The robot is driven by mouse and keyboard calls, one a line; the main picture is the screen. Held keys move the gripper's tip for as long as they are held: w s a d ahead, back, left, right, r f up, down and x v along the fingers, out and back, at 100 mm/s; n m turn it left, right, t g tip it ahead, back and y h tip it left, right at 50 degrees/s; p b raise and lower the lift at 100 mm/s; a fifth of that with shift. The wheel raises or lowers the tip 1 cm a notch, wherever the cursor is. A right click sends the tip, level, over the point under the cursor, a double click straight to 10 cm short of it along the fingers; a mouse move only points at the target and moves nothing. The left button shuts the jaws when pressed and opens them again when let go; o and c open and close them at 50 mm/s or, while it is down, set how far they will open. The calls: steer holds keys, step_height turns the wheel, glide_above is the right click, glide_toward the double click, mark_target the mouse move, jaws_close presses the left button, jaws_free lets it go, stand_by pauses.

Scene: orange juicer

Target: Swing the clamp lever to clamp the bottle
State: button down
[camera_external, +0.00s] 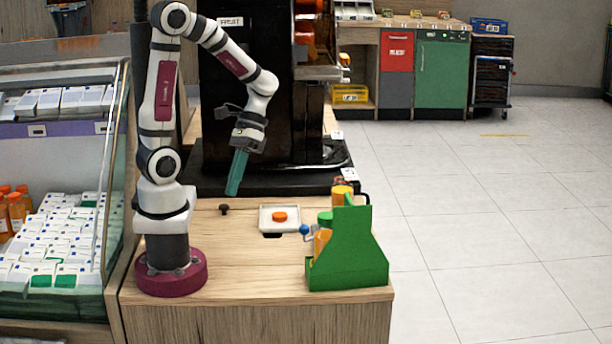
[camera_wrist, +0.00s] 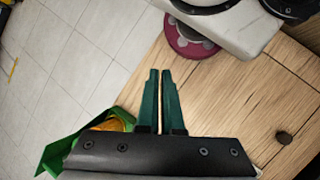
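A green carrier-shaped holder (camera_external: 350,262) stands at the right front of the wooden counter. An orange bottle with a green cap (camera_external: 323,240) stands upright at its left side. The clamp lever's blue ball knob (camera_external: 304,229) sticks out left of the bottle on a thin grey arm. My gripper (camera_external: 233,192) hangs above the counter, left of and apart from the lever. Its teal fingers point down, nearly together and empty. In the wrist view my gripper (camera_wrist: 160,72) partly hides the holder (camera_wrist: 60,150) and an orange bottle (camera_wrist: 108,124); the lever is not visible there.
A white tray (camera_external: 265,222) with an orange disc (camera_external: 279,216) lies left of the holder. A dark knob (camera_external: 224,209) stands on the counter below my gripper. The black juicer (camera_external: 250,90) stands behind. A second orange bottle (camera_external: 342,190) shows behind the holder.

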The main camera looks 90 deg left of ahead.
steer(key=a+f+n+t+h, duration=0.1)
steer(key=a+f+n+t, duration=0.3)
steer(key=n, duration=0.3)
steer(key=w+a+f+n+t+h, duration=0.1)
steer(key=a+f+n+t+h, duration=0.1)
steer(key=a+f+n+t, duration=0.2)
steer(key=a+f+n+t+h, duration=0.2)
steer(key=a+f+n+t, duration=0.2)
steer(key=a+n+t, duration=0.4)
steer(key=shift+w+a+f+n+t, duration=0.15)
steer(key=shift+a+n, duration=0.1)
steer(key=shift+n, duration=0.65)
steer(key=shift+w+a+n+t, duration=0.15)
steer(key=shift+a+n, duration=0.1)
steer(key=shift+n, duration=0.65)
steer(key=x, duration=1.4)
steer(key=shift+d, duration=0.2)
